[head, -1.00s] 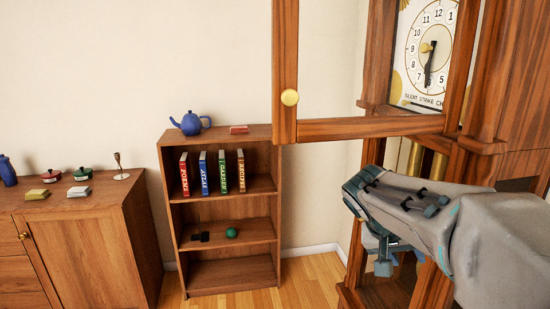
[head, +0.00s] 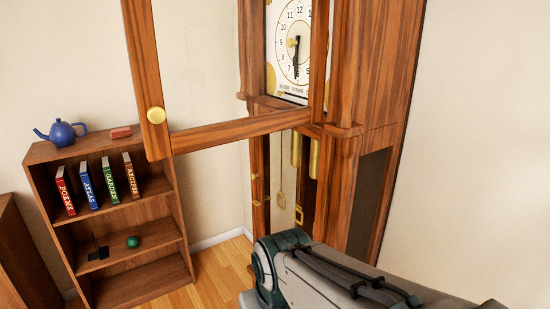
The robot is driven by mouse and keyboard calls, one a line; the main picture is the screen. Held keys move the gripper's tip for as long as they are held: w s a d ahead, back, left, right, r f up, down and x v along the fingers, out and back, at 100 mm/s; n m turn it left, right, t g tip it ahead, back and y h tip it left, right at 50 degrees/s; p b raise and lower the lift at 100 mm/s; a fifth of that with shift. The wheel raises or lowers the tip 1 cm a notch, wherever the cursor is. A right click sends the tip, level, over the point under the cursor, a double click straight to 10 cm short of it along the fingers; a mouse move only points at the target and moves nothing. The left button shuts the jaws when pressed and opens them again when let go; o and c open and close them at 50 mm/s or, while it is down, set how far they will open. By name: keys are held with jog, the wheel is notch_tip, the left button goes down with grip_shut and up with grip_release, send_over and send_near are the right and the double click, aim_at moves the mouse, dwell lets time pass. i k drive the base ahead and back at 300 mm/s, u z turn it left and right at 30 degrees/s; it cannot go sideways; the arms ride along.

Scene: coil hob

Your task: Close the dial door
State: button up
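The dial door (head: 235,131) is a wooden frame with a round brass knob (head: 155,115) at its lower left corner. It stands open, swung out to the left of the tall wooden clock (head: 375,110). The white clock dial (head: 292,45) shows bare behind it, with black numerals and dark hands. My arm comes in from the lower right, its grey and teal end part low in front of the clock, below the door and apart from it. The fingers of my gripper do not show.
A wooden shelf (head: 128,211) with several books, a blue teapot (head: 61,132) and a red block (head: 121,132) stands at the left. Brass weights (head: 315,158) hang in the clock's case below the dial. Wooden floor (head: 222,270) is free between shelf and clock.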

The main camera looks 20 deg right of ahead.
aim_at(138, 19)
jog(key=k, duration=0.5)
jog(key=z, duration=1.05)
jog(key=i, duration=0.65)
jog(key=u, duration=0.4)
